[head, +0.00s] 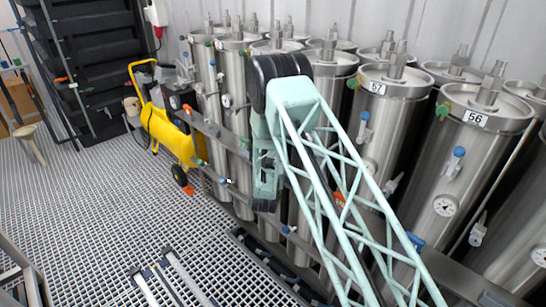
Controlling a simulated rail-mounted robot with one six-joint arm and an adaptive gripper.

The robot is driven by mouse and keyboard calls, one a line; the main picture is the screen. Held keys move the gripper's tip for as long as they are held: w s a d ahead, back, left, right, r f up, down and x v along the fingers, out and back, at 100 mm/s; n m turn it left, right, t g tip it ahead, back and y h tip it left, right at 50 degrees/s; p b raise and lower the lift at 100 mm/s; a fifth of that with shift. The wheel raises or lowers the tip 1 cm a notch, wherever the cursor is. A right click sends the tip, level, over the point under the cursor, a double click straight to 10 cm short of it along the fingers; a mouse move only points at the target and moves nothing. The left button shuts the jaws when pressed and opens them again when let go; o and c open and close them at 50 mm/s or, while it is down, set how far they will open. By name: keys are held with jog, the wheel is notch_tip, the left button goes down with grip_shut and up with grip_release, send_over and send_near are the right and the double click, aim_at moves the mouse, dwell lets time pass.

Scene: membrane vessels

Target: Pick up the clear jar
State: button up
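I cannot make out a clear jar anywhere in the head view. My mint-green lattice arm reaches up from the bottom right to a dark joint, then hangs down in front of the steel vessels. My gripper (265,203) seems to be the dark end of this hanging part. Its fingers are too small and dark to tell whether they are open or shut, and I see nothing held there. My arm hides parts of the vessels behind it.
Tall steel vessels (397,110) with gauges and valves, two labelled 57 and 56, fill the right side. A yellow compressor (172,137) stands left of my arm. Black shelving (85,60) and a beige funnel-like object (30,145) are at far left. The grated floor (100,215) is mostly free.

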jog(key=shift+c, duration=0.8)
jog(key=c, duration=0.9)
jog(key=shift+o, duration=0.2)
jog(key=shift+r, duration=0.1)
jog(key=shift+r+p, duration=0.35)
jog(key=shift+r, duration=1.2)
jog(key=s+a+p, duration=0.1)
jog(key=s+a, duration=1.1)
jog(key=s, duration=0.1)
jog(key=shift+s, duration=0.2)
jog(key=shift+r, duration=0.1)
jog(key=shift+r, duration=0.6)
jog(key=shift+s+a, duration=0.1)
jog(key=s+a+r+b, duration=0.2)
jog(key=s+a+b, duration=0.1)
jog(key=s+a, duration=0.8)
jog(key=shift+s, duration=0.75)
